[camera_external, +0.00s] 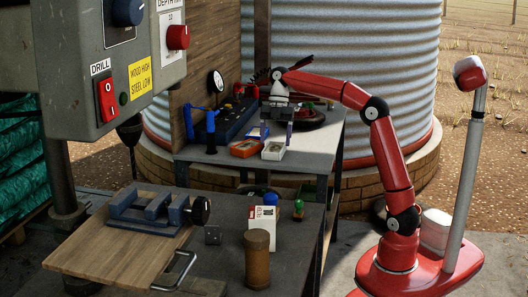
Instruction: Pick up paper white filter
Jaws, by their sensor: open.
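My gripper (277,125) is over the far table, pointing down with its fingers apart and nothing visible between them. A small white open-topped box (273,151) with a pale round thing in it lies on the table just below the fingers. It may be the paper white filter, but it is too small to tell. I cannot tell whether the fingers touch it. A white upright carton (260,232) with red marks and small lettering stands on the near table, well away from my gripper.
An orange-red box (244,148) lies just left of the small white box. A dark blue tool (230,122) stands behind it. The near table holds a vise (150,212), a brown cylinder (257,260) and a green-topped bottle (298,210). A metal tank (350,60) stands behind my arm.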

